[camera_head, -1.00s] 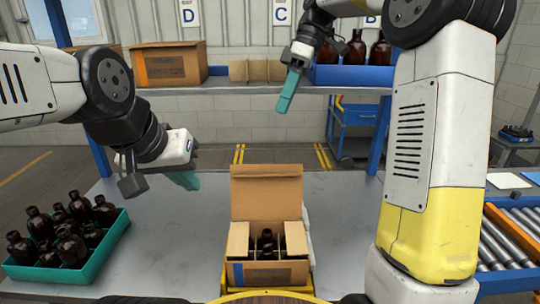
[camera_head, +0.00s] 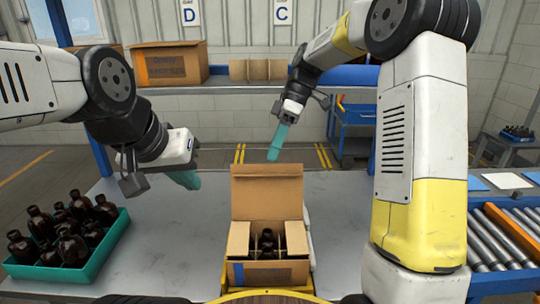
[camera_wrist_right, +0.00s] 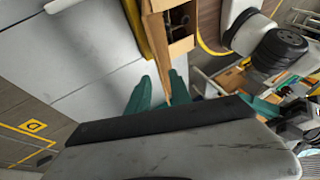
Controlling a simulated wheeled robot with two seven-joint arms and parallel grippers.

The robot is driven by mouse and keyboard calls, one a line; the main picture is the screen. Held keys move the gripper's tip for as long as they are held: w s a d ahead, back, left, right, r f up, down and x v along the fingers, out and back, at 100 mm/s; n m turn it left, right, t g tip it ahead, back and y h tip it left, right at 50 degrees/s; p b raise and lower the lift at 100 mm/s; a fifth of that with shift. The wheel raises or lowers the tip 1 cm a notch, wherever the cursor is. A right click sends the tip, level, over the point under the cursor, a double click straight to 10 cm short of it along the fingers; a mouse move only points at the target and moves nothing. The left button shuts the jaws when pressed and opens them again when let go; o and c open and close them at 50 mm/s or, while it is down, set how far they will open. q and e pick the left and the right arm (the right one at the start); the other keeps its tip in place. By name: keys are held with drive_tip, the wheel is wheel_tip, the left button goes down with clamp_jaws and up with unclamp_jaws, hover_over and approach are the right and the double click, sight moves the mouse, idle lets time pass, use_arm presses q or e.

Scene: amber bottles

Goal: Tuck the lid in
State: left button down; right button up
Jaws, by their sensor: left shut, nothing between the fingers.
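The open cardboard carton (camera_head: 268,274) stands at the front middle of the table, with dark bottles (camera_head: 266,240) and dividers inside. Its lid (camera_head: 267,197) stands upright at the back edge, and its side flaps (camera_head: 238,240) show at left and right. My right gripper (camera_head: 274,155) is above and behind the lid's top edge, apart from it in the head view. In the right wrist view its teal fingers (camera_wrist_right: 160,88) are spread, with the carton's lid (camera_wrist_right: 157,55) edge-on beyond them. My left gripper (camera_head: 187,181) is shut and empty, left of the lid.
A teal crate of amber bottles (camera_head: 108,248) stands on the table at the left. A roller conveyor (camera_head: 500,238) is at the right. The table between crate and carton is clear.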

drive_tip(key=shift+x, duration=1.2)
clamp_jaws()
idle(0.6)
